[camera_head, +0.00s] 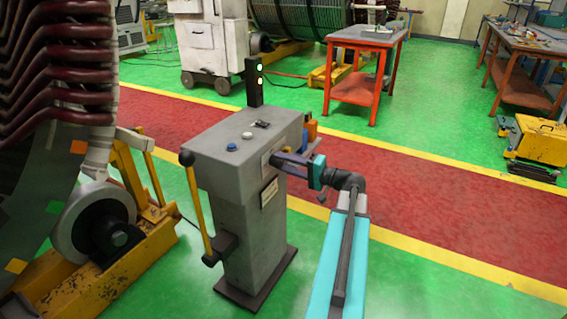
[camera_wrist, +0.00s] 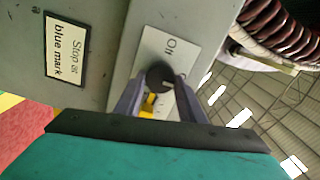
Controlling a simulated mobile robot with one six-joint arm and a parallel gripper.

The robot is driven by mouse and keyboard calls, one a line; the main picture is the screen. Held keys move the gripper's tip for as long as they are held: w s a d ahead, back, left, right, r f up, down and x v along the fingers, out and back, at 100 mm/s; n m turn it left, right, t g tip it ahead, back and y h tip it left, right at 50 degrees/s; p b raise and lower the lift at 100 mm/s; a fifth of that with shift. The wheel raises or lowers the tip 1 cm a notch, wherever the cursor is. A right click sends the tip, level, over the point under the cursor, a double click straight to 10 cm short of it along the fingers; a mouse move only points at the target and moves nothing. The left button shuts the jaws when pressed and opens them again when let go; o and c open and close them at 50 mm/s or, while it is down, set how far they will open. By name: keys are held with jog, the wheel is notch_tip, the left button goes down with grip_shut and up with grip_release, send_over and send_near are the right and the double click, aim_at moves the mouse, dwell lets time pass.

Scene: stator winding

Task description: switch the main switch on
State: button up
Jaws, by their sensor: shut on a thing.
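The main switch is a dark round knob (camera_wrist: 159,73) on a pale plate (camera_wrist: 178,45) on the side of the grey console (camera_head: 243,215). The word on the plate looks like "Off". My gripper (camera_wrist: 160,84) is shut on the knob, with one finger on each side of it. In the head view, my gripper (camera_head: 277,158) reaches the console's right face from the right, and its fingers hide the knob there. A pale light on the knob's face shows no clear pointer direction. A small yellow part (camera_wrist: 148,106) shows between the fingers.
A "Stop at blue mark" sign (camera_wrist: 64,50) is beside the switch. The console top has a blue button (camera_head: 231,147), a white button (camera_head: 247,135) and a lit signal post (camera_head: 254,82). A yellow-handled lever (camera_head: 197,210) is on its left. The large wound stator (camera_head: 60,130) stands at left.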

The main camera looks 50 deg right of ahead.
jog(key=shift+a+f, duration=0.1)
jog(key=shift+f, duration=0.05)
jog(key=o, duration=1)
jog(key=shift+o, duration=0.3)
jog(key=shift+s, duration=0.15)
jog(key=v, duration=1.3)
jog(key=shift+s, duration=0.35)
jog(key=shift+w, duration=0.1)
